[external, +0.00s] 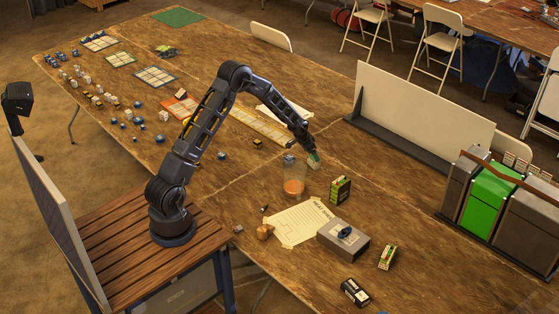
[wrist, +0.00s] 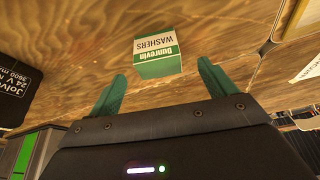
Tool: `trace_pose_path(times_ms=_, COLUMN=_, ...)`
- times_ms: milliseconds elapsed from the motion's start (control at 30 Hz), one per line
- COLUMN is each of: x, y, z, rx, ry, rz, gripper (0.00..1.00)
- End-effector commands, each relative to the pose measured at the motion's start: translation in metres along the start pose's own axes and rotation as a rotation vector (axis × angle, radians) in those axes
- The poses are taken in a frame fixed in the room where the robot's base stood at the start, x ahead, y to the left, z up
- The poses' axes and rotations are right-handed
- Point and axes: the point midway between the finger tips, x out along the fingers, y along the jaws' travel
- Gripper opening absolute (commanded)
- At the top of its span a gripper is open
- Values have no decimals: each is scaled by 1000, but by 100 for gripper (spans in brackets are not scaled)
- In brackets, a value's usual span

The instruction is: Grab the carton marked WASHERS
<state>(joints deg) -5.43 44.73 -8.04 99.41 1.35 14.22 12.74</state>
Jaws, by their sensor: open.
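The carton marked WASHERS (wrist: 157,50) is a small white and green box on the wooden table in the wrist view, its lettering upside down. My gripper (wrist: 161,72) is open, with its two green fingers spread to either side of the lower part of the picture. The carton lies ahead of the fingertips, roughly between them, with a gap showing. In the external view my gripper (external: 312,152) points down low over the table. A pale green and white shape there (external: 314,163) looks like the carton, partly mixed with the fingers.
A clear cup with orange contents (external: 294,186) stands close to my gripper on the left. A dark and green box (external: 340,189) stands nearby in front. A grey box (external: 343,239) and paper (external: 297,222) lie nearer. A white upright panel (external: 425,105) stands behind to the right.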

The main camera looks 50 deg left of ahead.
Motion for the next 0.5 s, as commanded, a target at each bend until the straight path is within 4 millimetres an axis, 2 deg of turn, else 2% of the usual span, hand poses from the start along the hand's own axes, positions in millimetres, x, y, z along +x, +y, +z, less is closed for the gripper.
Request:
trace_pose_path(times_ms=100, x=15, y=0, z=0, rx=0, ry=-1, rz=0, gripper=84)
trace_pose_path(times_ms=367, x=29, y=1, z=-1, rx=0, ry=-1, rz=0, gripper=84)
trace_pose_path(times_ms=500, x=46, y=2, z=-2, rx=0, ry=-2, rz=0, gripper=84)
